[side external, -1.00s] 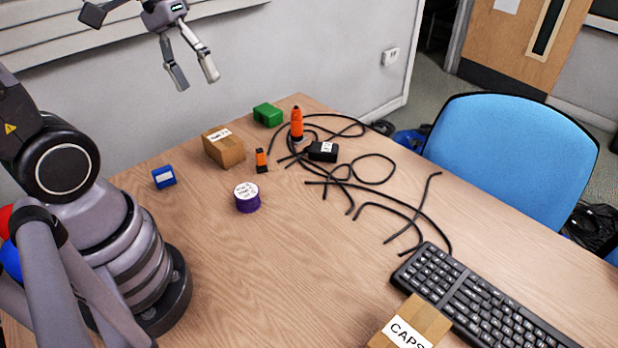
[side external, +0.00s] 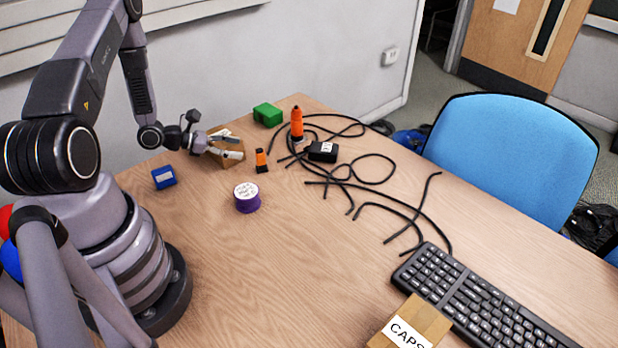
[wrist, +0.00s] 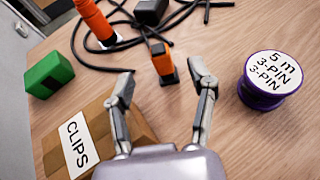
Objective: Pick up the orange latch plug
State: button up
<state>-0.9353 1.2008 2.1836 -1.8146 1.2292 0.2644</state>
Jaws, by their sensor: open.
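The orange latch plug (side external: 261,160), a small upright orange and black piece, stands on the table. In the wrist view the plug (wrist: 162,62) appears ahead, between and just beyond the fingertips. My gripper (side external: 240,148) is open and empty, pointing toward the plug from the left, with a gap between them. It also shows in the wrist view (wrist: 161,70), its left finger over the cardboard box marked CLIPS (wrist: 77,146). In the side view my gripper hides part of this box (side external: 224,158).
A purple spool (wrist: 268,80) stands right of the plug in the wrist view. A larger orange object (side external: 296,124), a black block (side external: 322,151) and loose black cables lie beyond. A green block (side external: 268,115) and a blue block (side external: 164,177) stand nearby. The front middle of the table is clear.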

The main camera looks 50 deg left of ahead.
aim_at(261, 151)
jog(key=shift+w+f, duration=0.15)
jog(key=shift+f, duration=0.2)
jog(key=x, duration=0.7)
jog(key=shift+c, duration=0.3)
grip_shut()
